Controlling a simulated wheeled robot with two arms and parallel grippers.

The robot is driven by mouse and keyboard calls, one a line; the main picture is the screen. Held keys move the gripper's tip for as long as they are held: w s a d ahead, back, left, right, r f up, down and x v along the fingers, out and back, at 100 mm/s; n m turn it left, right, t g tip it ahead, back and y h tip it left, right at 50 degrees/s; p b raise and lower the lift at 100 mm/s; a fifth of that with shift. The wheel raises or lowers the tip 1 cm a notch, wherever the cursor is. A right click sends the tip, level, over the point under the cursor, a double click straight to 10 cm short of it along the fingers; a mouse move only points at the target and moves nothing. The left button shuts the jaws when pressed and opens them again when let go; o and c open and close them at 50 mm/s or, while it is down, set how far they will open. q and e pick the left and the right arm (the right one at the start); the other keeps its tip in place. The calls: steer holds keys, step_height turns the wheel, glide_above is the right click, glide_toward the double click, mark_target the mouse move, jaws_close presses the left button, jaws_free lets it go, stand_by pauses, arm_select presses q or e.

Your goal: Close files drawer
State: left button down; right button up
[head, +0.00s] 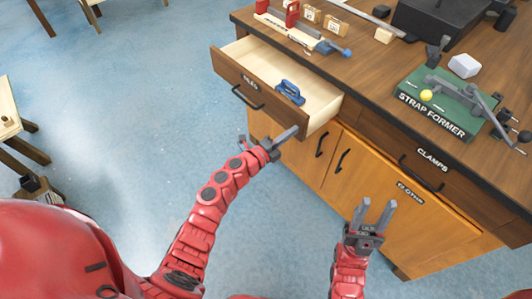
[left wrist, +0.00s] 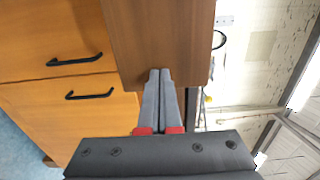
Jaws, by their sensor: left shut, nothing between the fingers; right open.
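The files drawer (head: 268,101) is pulled out from the left end of the brown workbench. Its front has a dark handle (head: 248,97) and a label. A blue tool (head: 290,92) lies inside. My left gripper (head: 291,133) is shut and empty, by the right end of the drawer front. In the left wrist view its closed fingertips (left wrist: 160,73) overlap the lower edge of a brown wooden panel (left wrist: 158,35), seemingly the drawer front; I cannot tell whether they touch it. My right gripper (head: 378,207) is open and empty, in front of the lower cabinet.
The benchtop holds a green strap former (head: 440,108), a grey-white block (head: 464,66) and a blue-handled tool (head: 328,46). Blue floor (head: 130,90) is clear left of the drawer.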

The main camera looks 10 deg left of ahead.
mark_target(329, 105)
arm_select(q)
steer(key=b+x, duration=0.8)
steer(key=x, duration=1)
steer(key=shift+w+d+f+b, duration=0.1)
steer(key=shift+w+d+b, duration=0.15)
steer(key=shift+b, duration=0.15)
steer(key=shift+r, duration=0.5)
